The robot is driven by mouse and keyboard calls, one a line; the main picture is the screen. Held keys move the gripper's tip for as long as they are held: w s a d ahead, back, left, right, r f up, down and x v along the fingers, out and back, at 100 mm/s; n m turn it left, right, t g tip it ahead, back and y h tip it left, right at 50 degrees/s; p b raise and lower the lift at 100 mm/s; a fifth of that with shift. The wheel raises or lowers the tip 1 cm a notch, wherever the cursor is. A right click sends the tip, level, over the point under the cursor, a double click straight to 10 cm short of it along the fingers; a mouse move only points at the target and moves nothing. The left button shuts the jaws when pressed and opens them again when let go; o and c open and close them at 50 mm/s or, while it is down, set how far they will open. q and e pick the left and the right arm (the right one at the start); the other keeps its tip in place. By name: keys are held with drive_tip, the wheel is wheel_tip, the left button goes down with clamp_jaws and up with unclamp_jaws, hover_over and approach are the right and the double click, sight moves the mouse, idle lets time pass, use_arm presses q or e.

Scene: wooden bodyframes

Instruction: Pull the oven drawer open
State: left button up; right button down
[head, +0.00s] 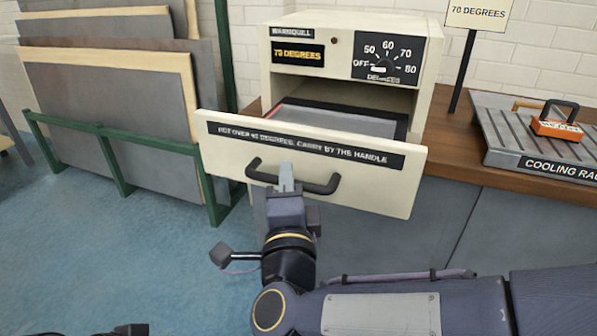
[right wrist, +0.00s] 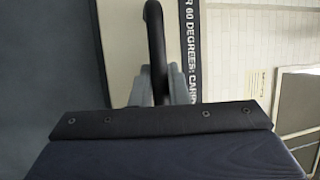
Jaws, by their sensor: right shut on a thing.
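The cream oven (head: 345,50) stands on a wooden counter. Its drawer (head: 225,150) is pulled out toward me, with a gap behind its front panel and a dark-rimmed grey tray (head: 335,117) showing inside. The black bar handle (head: 325,187) is on the drawer front, under a black label strip. My right gripper (head: 287,180) is at the middle of the handle and shut on it. In the right wrist view, the grey fingers lie on both sides of the handle (right wrist: 155,45).
A cooling rack (head: 500,127) lies on the counter at the right, with an orange block with a handle (head: 556,128) on it. A "70 degrees" sign (head: 478,13) stands behind. Large panels in a green rack (head: 110,160) stand at the left. Blue floor lies open at lower left.

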drive_tip(key=shift+s+a+f, duration=0.1)
drive_tip(key=shift+s+a, duration=0.2)
drive_tip(key=shift+s, duration=0.6)
drive_tip(key=shift+s+a, duration=0.25)
drive_tip(key=shift+s, duration=0.6)
drive_tip(key=c, duration=1.4)
unclamp_jaws()
drive_tip(key=v, duration=0.7)
drive_tip(key=shift+s, duration=0.35)
